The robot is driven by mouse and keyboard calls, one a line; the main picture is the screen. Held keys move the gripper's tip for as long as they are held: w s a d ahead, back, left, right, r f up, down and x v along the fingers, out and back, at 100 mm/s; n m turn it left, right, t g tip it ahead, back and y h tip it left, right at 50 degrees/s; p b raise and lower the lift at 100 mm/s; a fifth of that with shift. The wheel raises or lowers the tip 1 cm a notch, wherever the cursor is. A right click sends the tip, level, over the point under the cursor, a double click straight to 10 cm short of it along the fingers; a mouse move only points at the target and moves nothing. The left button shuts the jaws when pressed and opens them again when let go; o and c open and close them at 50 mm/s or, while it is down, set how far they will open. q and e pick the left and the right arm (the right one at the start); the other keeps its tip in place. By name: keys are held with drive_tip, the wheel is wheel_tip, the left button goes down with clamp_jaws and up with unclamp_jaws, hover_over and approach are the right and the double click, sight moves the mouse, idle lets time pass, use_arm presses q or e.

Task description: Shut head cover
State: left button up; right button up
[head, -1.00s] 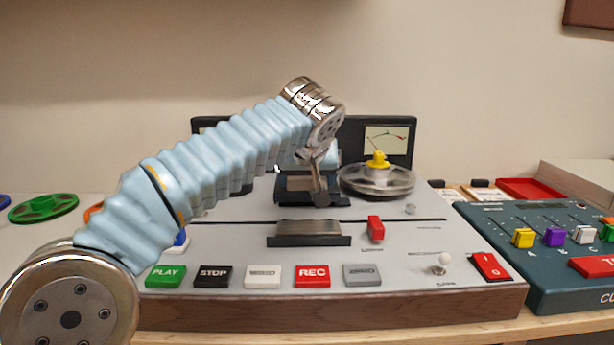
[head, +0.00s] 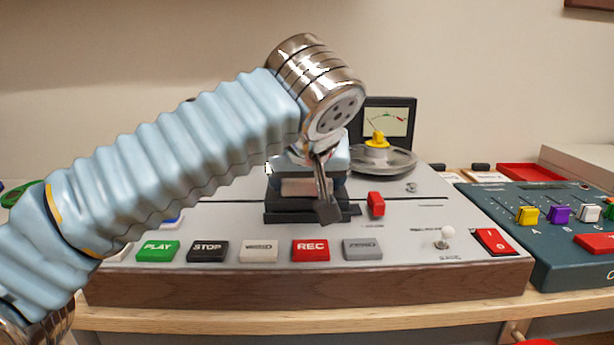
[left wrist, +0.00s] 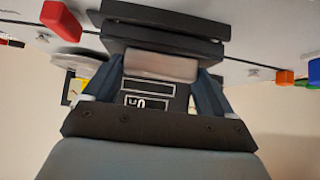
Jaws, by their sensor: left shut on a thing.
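The head cover (head: 285,204) is a dark block with a pale silvery grip bar, in the middle of the tape machine's top. It sits over a dark base (head: 279,218), with a thin seam between them; I cannot tell if they fully touch. My left gripper (head: 308,186) is shut on the cover's grip bar, pointing down, partly hidden by my wrist. In the left wrist view, the two blue-grey fingers (left wrist: 160,75) pinch the pale bar, and the dark cover (left wrist: 165,40) lies beyond it. My right gripper is not in view.
A red lever (head: 376,204) stands just right of the cover. A reel with a yellow hub (head: 378,139) is behind it. A row of buttons, including the red REC button (head: 311,250), lies in front. A teal mixer (head: 560,240) stands at the right.

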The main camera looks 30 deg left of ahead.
use_arm(q)
drive_tip(key=shift+s+d+f, duration=0.1)
drive_tip(key=shift+d, duration=0.05)
drive_tip(key=o, duration=1.3)
drive_tip(key=shift+s, duration=0.1)
drive_tip(key=p+v, duration=0.3)
drive_tip(key=v, duration=1.1)
drive_tip(key=shift+p, duration=0.4)
